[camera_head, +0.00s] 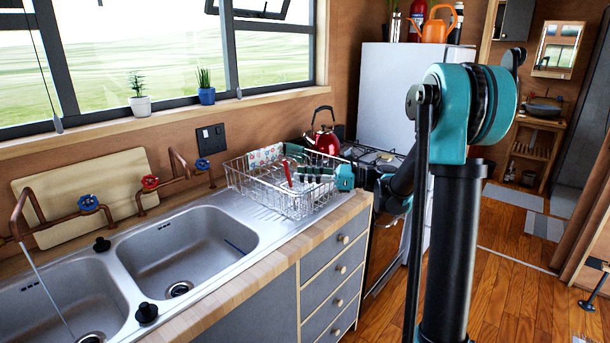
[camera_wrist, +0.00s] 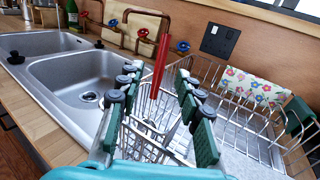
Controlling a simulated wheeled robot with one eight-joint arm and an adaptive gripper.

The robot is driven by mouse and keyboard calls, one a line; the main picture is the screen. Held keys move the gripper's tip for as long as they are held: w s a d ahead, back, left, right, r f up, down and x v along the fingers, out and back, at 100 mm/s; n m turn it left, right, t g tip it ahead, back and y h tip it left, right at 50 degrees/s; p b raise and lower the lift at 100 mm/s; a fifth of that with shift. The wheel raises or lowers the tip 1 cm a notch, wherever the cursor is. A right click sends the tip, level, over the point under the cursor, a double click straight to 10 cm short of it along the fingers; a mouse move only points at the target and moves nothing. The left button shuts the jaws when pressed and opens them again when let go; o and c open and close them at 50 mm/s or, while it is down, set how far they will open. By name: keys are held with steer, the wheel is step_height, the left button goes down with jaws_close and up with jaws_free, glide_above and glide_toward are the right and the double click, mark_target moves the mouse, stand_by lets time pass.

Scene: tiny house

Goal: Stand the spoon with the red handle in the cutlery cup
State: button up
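A red handle (camera_wrist: 161,66) stands nearly upright, slightly tilted, at the wire dish rack; it also shows in the head view (camera_head: 287,172). Its lower end is lost among the wires, so I cannot tell whether a cup holds it. Thin wire bars (camera_wrist: 142,130) below it may belong to the cutlery cup, which I cannot pick out clearly. My gripper (camera_wrist: 158,86) is open over the rack, its green and black fingers spread on either side of the handle in the wrist view. It appears to hold nothing. The head view shows it (camera_head: 306,172) just right of the handle.
The wire dish rack (camera_head: 262,202) stands on the drainer right of the double sink (camera_head: 190,245). A red kettle (camera_head: 325,142) sits on the stove behind. Copper pipes and taps (camera_head: 150,182) line the wall.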

steer(key=s+d, duration=0.1)
steer(key=d, duration=1.1)
steer(key=shift+s, duration=0.3)
steer(key=s+a+f+n+h, duration=0.2)
steer(key=s+f+n+h, duration=0.6)
steer(key=s+f, duration=0.55)
steer(key=s+d+f+n+t+h, duration=0.1)
steer(key=s+d+f+n+h, duration=0.8)
steer(key=s+d+f+n, duration=0.1)
steer(key=s+d+n, duration=0.1)
steer(key=s+d, duration=0.1)
steer(key=d, duration=0.1)
steer(key=shift+d+f+n+t+h, duration=0.15)
steer(key=shift+d+n+t+h, duration=0.15)
steer(key=shift+h, duration=0.1)
